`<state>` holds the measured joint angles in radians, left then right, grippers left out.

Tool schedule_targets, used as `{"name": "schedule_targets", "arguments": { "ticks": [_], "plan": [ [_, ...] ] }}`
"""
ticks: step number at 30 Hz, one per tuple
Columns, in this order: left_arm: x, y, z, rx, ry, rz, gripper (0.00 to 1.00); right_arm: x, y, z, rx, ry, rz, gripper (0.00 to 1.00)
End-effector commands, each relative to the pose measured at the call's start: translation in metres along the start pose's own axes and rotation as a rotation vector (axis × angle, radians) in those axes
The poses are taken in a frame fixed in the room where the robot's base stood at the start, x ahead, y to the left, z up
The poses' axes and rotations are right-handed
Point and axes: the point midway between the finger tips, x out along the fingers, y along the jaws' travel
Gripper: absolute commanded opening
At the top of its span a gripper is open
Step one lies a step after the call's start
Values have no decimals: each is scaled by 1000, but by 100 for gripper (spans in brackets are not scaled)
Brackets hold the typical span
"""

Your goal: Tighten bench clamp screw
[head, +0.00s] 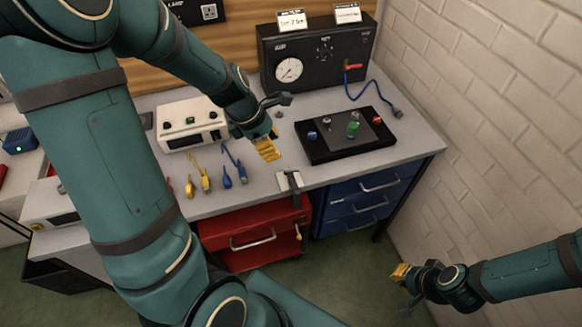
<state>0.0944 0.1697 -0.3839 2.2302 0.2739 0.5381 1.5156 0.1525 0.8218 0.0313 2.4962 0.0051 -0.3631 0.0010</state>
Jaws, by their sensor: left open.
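The bench clamp (289,182) is a small grey metal piece at the front edge of the grey workbench (415,148), with a dark part hanging below the edge. I cannot make out its screw clearly. My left gripper (267,149) has yellow finger pads and hangs over the bench, a little behind and to the left of the clamp, apart from it. It is open, and I see nothing in it. My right gripper (400,273) is low at the right, over the floor in front of the bench, away from the clamp. Its finger opening is too small to judge.
A black control panel (310,150) with coloured knobs lies right of the clamp. A black gauge box (290,45) with a blue cable (372,97) stands behind. A white instrument (190,124) and blue and yellow tools (205,182) lie left. Red drawers (225,225) sit below; a brick wall (510,110) bounds the right.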

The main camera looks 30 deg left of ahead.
Motion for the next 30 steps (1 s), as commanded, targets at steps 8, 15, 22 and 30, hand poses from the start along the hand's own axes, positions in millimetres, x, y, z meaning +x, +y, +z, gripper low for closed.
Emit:
{"name": "schedule_targets", "arguments": {
  "ticks": [8,15,22,30],
  "plan": [
    [60,-1,-2,0,2,-4,44,23,8,2,1,1,4,0],
    [96,0,-1,1,1,-1,44,35,12,4,1,1,7,0],
    [108,0,0,1,0,0,44,38,13,4,1,1,8,0],
    [109,0,0,2,0,1,44,38,13,4,1,1,8,0]
  ]
}}
